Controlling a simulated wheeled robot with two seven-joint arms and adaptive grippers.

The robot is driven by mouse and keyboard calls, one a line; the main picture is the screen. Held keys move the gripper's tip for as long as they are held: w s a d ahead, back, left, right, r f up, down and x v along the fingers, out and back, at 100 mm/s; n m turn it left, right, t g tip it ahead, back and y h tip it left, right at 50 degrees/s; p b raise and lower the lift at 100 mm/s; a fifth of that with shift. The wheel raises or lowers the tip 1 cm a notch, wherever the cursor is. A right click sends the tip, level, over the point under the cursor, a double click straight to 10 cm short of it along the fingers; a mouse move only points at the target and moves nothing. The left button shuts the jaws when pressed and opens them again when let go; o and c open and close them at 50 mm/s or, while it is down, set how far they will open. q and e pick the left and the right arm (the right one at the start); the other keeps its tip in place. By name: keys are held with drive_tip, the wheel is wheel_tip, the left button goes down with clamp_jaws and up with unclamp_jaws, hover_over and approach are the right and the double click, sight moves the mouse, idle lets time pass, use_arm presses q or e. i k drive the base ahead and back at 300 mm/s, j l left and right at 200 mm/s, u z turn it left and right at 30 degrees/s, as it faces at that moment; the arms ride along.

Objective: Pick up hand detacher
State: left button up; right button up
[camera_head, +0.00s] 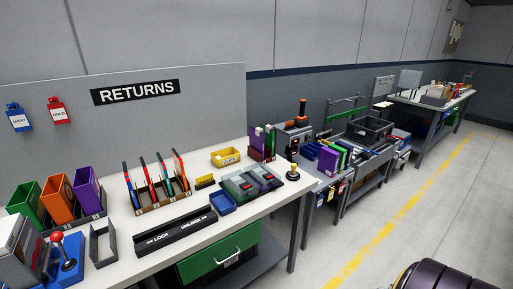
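I cannot tell for sure which object is the hand detacher. On the white workbench (237,190) below the RETURNS sign, a small black piece with a yellow knob (293,172) stands at the right end. A blue base with a red-balled lever (68,262) stands at the front left. A grey machine with an orange-topped black handle (298,132) stands beyond the bench's right end. Neither of my grippers is in view.
The bench holds colored bins (58,202), a rack of upright red and blue items (158,185), a LOCK/UNLOCK bar (176,233), grey-green devices (250,184), and yellow (225,157) and blue (222,203) trays.

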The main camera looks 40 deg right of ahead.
sight(293, 174)
drive_tip(key=z, duration=1.5)
